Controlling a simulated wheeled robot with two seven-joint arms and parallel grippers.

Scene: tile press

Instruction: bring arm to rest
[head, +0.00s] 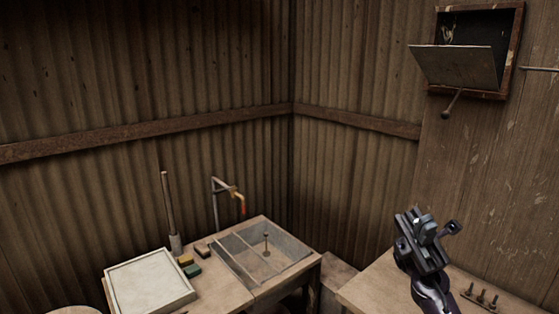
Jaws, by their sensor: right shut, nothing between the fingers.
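My right gripper (428,228) is in the lower right of the head view, raised in front of the right-hand wooden worktop (375,286). Its jaws are shut with nothing visible between them. It is apart from the things around it. My left gripper is not in view.
A wall box (474,45) with a tilted flap hangs at the upper right. Pegs on a small plate (481,299) lie right of my gripper.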

